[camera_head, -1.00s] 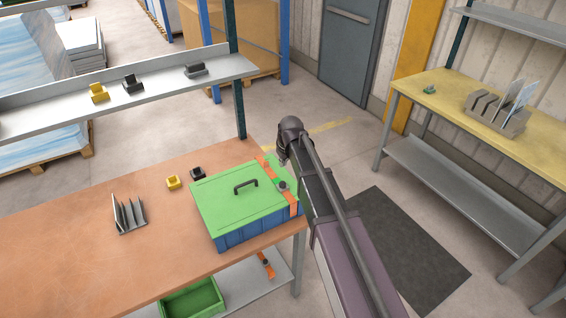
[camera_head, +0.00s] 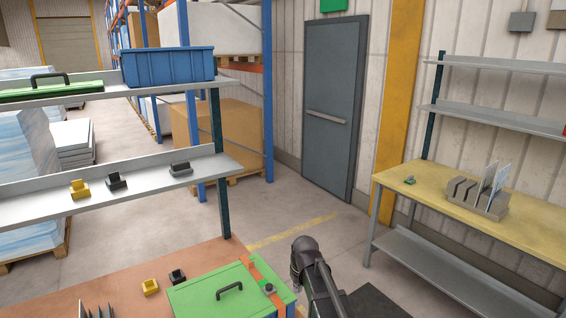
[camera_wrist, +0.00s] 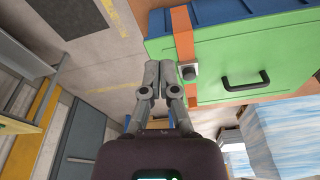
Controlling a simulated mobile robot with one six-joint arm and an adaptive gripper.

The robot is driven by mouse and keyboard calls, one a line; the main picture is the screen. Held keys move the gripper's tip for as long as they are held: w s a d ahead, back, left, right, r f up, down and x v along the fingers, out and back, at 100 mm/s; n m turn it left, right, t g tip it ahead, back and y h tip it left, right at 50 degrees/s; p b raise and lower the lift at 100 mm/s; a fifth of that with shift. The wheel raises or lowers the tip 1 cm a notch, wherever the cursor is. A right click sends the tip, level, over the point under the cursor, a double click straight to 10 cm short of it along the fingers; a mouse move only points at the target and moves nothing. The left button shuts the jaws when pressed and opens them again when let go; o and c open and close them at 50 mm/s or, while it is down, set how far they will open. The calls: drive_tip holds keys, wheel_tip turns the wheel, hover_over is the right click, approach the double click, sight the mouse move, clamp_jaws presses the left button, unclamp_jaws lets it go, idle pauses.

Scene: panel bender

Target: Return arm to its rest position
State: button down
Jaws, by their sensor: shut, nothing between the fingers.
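My arm shows at the bottom of the head view, right of the green-lidded box (camera_head: 222,292); the gripper's fingers cannot be made out there. In the wrist view my gripper (camera_wrist: 160,75) is shut and empty, with its fingertips together. In that view the green lid (camera_wrist: 245,65) with its black handle and orange strap (camera_wrist: 182,35) lies just right of the fingers. I cannot tell how far the fingers are from the box.
Small yellow and black blocks sit on the brown table and on the grey shelf (camera_head: 130,188) above it. A blue bin (camera_head: 168,66) stands on the upper shelf. A yellow table (camera_head: 450,195) with a slotted rack stands at right. Open floor (camera_head: 290,222) lies between.

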drive_tip(key=s+d+f+m+g+b, duration=0.1)
drive_tip(key=s+d+f+m+b, duration=0.3)
drive_tip(key=s+d, duration=0.9)
wheel_tip(320, 180, down, 3)
drive_tip(key=s+b, duration=0.1)
drive_tip(key=s, duration=0.2)
drive_tip(key=shift+f+g+h+b, duration=0.15)
drive_tip(key=shift+g+h+b, duration=0.25)
drive_tip(key=shift+w+a, duration=0.1)
